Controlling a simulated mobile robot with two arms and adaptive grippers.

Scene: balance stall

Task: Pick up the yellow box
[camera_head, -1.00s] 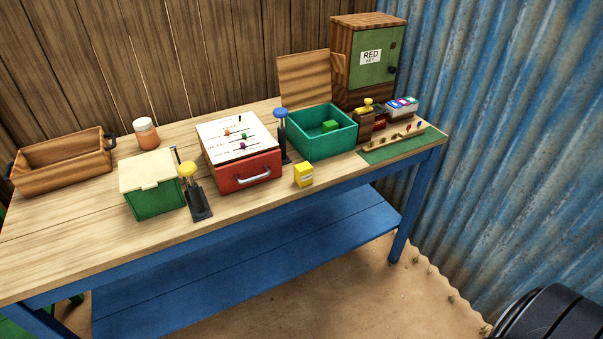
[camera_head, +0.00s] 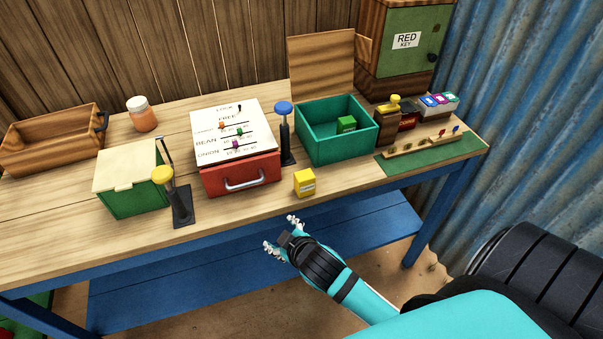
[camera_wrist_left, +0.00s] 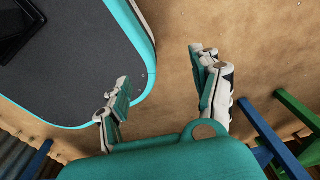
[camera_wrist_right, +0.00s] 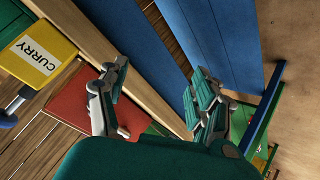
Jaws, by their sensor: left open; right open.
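The yellow box (camera_head: 304,183) stands upright on the table near its front edge, just right of the red drawer unit. In the right wrist view the yellow box (camera_wrist_right: 39,57) shows a white CURRY label at the upper left. My right gripper (camera_head: 280,233) is open and empty, in front of the table edge and below the box, apart from it. Its open fingers also show in the right wrist view (camera_wrist_right: 160,100). My left gripper (camera_wrist_left: 165,90) is open and empty above the sandy ground; it is not in the head view.
The red drawer unit (camera_head: 241,175) and a blue-topped plunger (camera_head: 285,140) stand left of and behind the box. A teal open bin (camera_head: 335,150) holding a green block is behind right. A green mat (camera_head: 440,156) lies right. The wooden table (camera_head: 250,217) is bare around the box's front.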

